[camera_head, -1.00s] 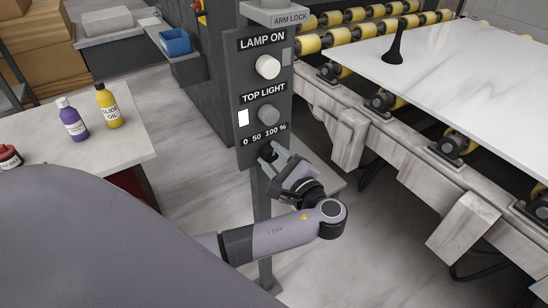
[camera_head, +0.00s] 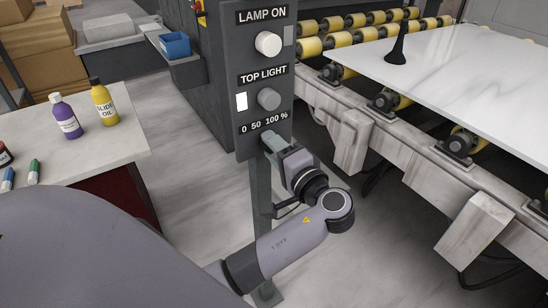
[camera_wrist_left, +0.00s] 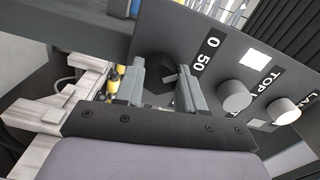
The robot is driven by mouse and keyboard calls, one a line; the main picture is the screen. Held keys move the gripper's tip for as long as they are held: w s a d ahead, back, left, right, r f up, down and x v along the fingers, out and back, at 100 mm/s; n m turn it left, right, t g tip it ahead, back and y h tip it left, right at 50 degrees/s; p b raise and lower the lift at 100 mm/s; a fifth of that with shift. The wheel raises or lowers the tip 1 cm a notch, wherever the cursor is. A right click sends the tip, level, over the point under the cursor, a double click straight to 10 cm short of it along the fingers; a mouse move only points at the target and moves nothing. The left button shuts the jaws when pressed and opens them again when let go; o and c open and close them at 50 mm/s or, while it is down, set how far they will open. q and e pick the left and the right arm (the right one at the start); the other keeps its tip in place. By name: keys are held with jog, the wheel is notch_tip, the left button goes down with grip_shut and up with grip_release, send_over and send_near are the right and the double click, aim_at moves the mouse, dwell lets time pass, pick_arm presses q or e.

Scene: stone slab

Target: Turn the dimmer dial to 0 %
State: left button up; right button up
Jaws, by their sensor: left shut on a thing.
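The grey control panel (camera_head: 246,97) carries a printed "0 50 100 %" scale (camera_head: 264,123). My left gripper (camera_head: 269,143) is at the panel just below that scale, and its arm hides the dimmer dial in the head view. In the left wrist view, the dark dial (camera_wrist_left: 158,72) sits between the two fingers of my left gripper (camera_wrist_left: 161,78), which is shut on it. The "0" and "50" marks show beside it, while "100" is hidden by a finger. I cannot tell the dial's setting. My right gripper is out of view.
Above the scale are the grey TOP LIGHT knob (camera_head: 269,99), a white rectangle (camera_head: 242,102) and the white LAMP ON knob (camera_head: 268,44). A roller conveyor with a stone slab (camera_head: 460,75) stands to the right. A table with bottles (camera_head: 104,103) is at left.

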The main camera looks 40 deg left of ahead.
pick_arm(q)
jog(key=shift+f+n+b, duration=0.2)
jog(key=shift+n+b, duration=1.9)
jog(key=shift+b, duration=0.05)
jog(key=o, duration=1)
jog(key=shift+r, duration=0.1)
jog(key=shift+o, duration=0.2)
